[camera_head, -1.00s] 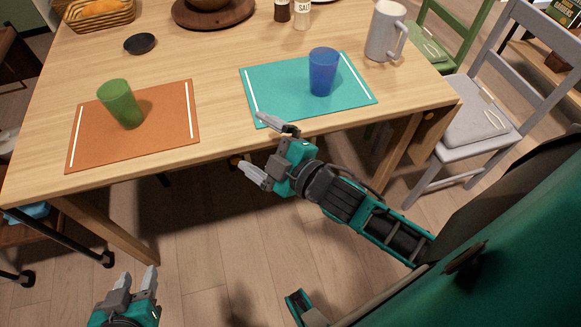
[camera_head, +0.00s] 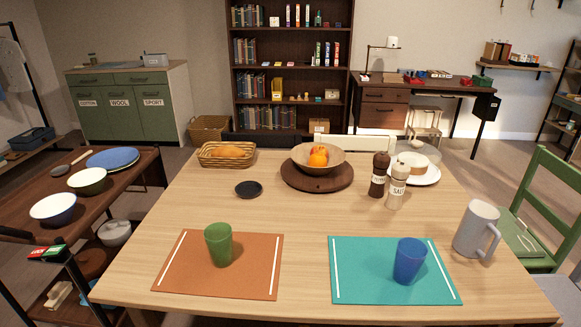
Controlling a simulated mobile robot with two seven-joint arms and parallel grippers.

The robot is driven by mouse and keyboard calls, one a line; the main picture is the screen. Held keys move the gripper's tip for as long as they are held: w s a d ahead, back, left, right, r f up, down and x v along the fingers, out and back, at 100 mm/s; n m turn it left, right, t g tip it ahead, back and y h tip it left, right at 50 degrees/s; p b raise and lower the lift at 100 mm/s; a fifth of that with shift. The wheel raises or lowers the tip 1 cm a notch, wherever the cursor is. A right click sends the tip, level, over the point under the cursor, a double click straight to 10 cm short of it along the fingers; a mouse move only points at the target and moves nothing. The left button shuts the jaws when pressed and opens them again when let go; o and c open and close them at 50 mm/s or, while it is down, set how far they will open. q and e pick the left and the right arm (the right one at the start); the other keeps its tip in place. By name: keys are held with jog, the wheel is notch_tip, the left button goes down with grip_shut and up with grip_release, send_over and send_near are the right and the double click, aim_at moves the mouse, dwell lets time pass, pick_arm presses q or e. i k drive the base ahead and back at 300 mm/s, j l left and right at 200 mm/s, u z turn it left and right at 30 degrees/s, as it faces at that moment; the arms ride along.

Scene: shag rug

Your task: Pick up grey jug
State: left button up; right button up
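The grey jug (camera_head: 475,229) stands upright on the wooden table near its right edge, with its handle toward the lower right. It is right of the teal placemat (camera_head: 345,288) and the blue cup (camera_head: 409,260). Nothing touches the jug. Neither of my grippers shows in the head view now.
A green cup (camera_head: 219,244) stands on an orange placemat (camera_head: 178,276). Pepper (camera_head: 378,176) and salt (camera_head: 397,187) mills stand behind the jug. A fruit bowl (camera_head: 317,156), bread basket (camera_head: 226,155) and black dish (camera_head: 248,189) are farther back. A green chair (camera_head: 540,225) is at right.

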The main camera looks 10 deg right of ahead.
aim_at(474, 231)
jog(key=z, duration=1.55)
jog(key=l+u, duration=0.1)
jog(key=u, duration=0.35)
jog(key=l+u, duration=0.1)
jog(key=u, duration=0.35)
jog(key=i+l+u, duration=0.1)
jog(key=u, duration=0.35)
jog(key=l+u, duration=0.35)
jog(key=k+l+u, duration=0.2)
jog(key=l+u, duration=0.15)
jog(key=l, duration=0.15)
jog(key=k+l+u, duration=0.1)
jog(key=l, duration=0.2)
jog(key=k+l+u, duration=0.1)
jog(key=l, duration=0.2)
jog(key=k+l, duration=0.15)
jog(key=l, duration=0.15)
jog(key=k+l, duration=0.15)
jog(key=l, duration=0.25)
jog(key=k+l+u, duration=0.1)
jog(key=l, duration=0.3)
jog(key=k, duration=0.05)
